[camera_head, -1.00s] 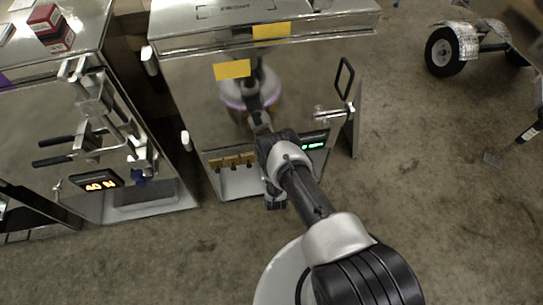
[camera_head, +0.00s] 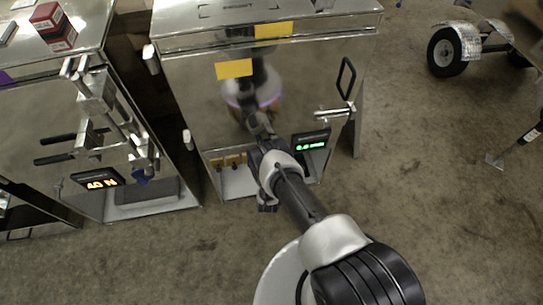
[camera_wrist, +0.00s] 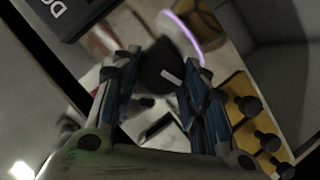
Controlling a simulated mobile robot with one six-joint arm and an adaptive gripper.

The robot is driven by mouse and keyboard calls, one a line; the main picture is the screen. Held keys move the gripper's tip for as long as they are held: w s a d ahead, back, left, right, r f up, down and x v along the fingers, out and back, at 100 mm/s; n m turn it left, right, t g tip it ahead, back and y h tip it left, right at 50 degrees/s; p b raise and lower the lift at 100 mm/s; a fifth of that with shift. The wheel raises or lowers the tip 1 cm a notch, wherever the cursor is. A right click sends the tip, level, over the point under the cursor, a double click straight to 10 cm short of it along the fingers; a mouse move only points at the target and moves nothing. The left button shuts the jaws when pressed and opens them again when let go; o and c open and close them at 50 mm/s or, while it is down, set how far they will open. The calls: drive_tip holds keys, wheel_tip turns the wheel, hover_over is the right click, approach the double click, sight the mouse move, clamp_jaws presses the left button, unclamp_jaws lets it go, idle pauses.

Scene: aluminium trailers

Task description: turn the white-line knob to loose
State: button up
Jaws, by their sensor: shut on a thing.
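In the wrist view, a dark round knob (camera_wrist: 158,72) with a short white line on its face sits between the two fingers of my gripper (camera_wrist: 162,84). The fingers are shut on the knob, one on each side. The white line is tilted, running from upper left to lower right. In the head view my gripper (camera_head: 259,127) is at the lower front of the middle metal cabinet (camera_head: 200,110), left of a green-lit display (camera_head: 311,146). The knob is hidden there by my arm.
A yellow panel (camera_wrist: 240,95) with several black knobs is right of my fingers in the wrist view. A dark display box (camera_wrist: 68,14) is at upper left. In the head view, a cabinet with an orange display (camera_head: 97,179) stands left.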

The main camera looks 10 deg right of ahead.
drive_tip(key=o, duration=1)
drive_tip(key=shift+o, duration=0.2)
drive_tip(key=v, duration=1.2)
drive_tip(key=shift+s, duration=0.1)
